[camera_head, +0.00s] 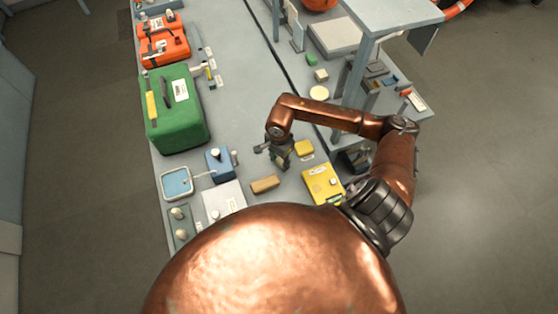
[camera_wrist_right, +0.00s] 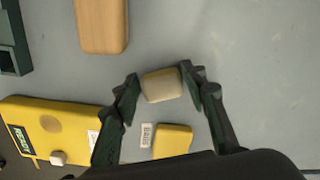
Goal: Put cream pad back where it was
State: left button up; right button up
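The cream pad (camera_wrist_right: 161,86) is a small rounded block. In the right wrist view it sits between the fingertips of my right gripper (camera_wrist_right: 161,84), with a finger against each side. The gripper is shut on it. In the head view my right gripper (camera_head: 280,153) points down over the grey table, near the tan block and a yellow block; the pad is hard to make out there. I cannot tell the pad's exact height above the table. My left gripper is not in view.
Nearby are a tan block (camera_head: 265,184), a yellow block (camera_head: 304,148) and a yellow device (camera_head: 323,184). A blue box (camera_head: 219,163) and a green case (camera_head: 180,112) stand to the left. A raised shelf (camera_head: 392,14) stands at the right. Bare table lies beyond the gripper.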

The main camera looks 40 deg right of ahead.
aim_at(279, 162)
jog(key=shift+o, duration=1.4)
jog(key=shift+r, duration=0.2)
jog(key=shift+w+r, duration=0.1)
jog(key=shift+r, duration=0.25)
pick_arm(q)
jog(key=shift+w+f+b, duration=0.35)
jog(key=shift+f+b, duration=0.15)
jog(key=shift+b, duration=0.05)
pick_arm(e)
notch_tip(279, 162, up, 11)
jog(key=shift+r, duration=0.15)
